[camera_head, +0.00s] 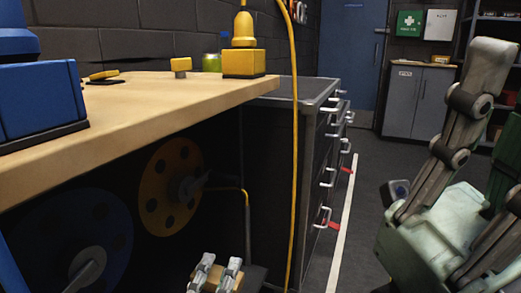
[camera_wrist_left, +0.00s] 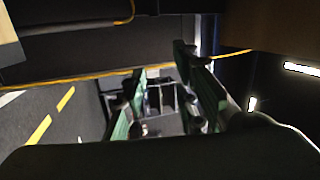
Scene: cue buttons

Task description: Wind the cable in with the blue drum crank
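The blue drum (camera_head: 112,222) stands in shadow under the workbench at lower left, with its grey crank (camera_head: 88,268) partly cut off by the bottom edge. A yellow drum (camera_head: 155,187) with its own crank (camera_head: 193,187) is behind it to the right. A blue strip, perhaps cable (camera_head: 10,272), shows at the far left edge. My left gripper (camera_head: 218,265) is at the bottom, right of the blue crank and apart from it. Its fingers are apart in the left wrist view (camera_wrist_left: 165,110), with nothing seen held. My right gripper (camera_head: 490,120) is close at the right, fingers spread, partly cut off.
The workbench top (camera_head: 150,105) carries a blue box (camera_head: 40,100) and a yellow box (camera_head: 243,63). A yellow cable (camera_head: 294,140) hangs past the bench's right end. A drawer cabinet (camera_head: 305,170) stands beyond it. Open floor (camera_head: 365,165) lies to the right.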

